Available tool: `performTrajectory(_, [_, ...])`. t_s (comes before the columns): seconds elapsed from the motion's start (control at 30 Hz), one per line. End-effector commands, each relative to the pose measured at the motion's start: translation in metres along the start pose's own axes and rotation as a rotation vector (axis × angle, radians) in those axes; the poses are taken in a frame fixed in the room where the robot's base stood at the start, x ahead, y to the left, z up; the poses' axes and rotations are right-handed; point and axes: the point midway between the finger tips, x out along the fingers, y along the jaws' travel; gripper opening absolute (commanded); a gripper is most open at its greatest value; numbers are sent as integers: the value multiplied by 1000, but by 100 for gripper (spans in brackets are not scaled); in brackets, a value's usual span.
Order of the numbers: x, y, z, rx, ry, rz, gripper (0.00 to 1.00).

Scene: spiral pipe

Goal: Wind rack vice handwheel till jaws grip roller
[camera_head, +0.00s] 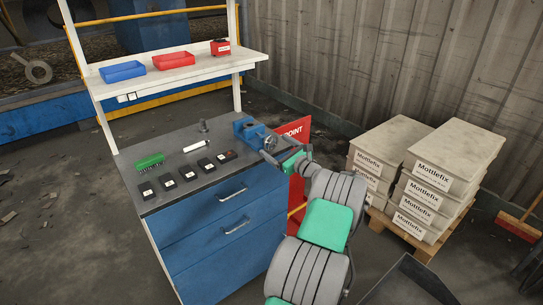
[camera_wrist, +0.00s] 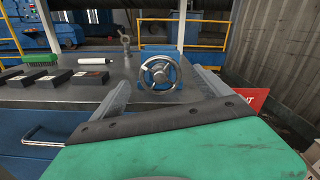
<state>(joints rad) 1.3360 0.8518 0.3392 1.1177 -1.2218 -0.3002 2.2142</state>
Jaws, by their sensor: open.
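The blue vice (camera_head: 248,131) stands at the right back corner of the workbench's dark top. Its metal handwheel (camera_head: 270,143) faces my arm. In the wrist view the spoked handwheel (camera_wrist: 146,77) is face-on and centred, hiding most of the vice body behind it. My gripper (camera_wrist: 162,80) is open, with one grey finger to each side of the wheel; I cannot tell whether they touch the rim. In the head view my gripper (camera_head: 279,157) is close to the wheel. The roller between the jaws is not discernible. A white cylinder (camera_head: 196,146) lies on the bench, apart from the vice.
A green brush-like block (camera_head: 149,160) and several dark boxes (camera_head: 167,181) lie on the bench. A small metal post (camera_head: 203,126) stands left of the vice. The shelf above holds bins (camera_head: 122,71). A red panel (camera_head: 297,131) and stacked Mottlefix boxes (camera_head: 433,180) stand to the right.

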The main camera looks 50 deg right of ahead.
Motion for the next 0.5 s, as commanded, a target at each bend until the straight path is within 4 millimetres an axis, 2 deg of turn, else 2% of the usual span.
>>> performTrajectory(0.03, [0,2,-9,-91,-1,-1,88])
performTrajectory(0.13, [0,0,-3,-200,-1,-1,88])
performTrajectory(0.37, [0,0,2,-211,-1,-1,88])
performTrajectory(0.5, [8,0,1,-208,-1,1,88])
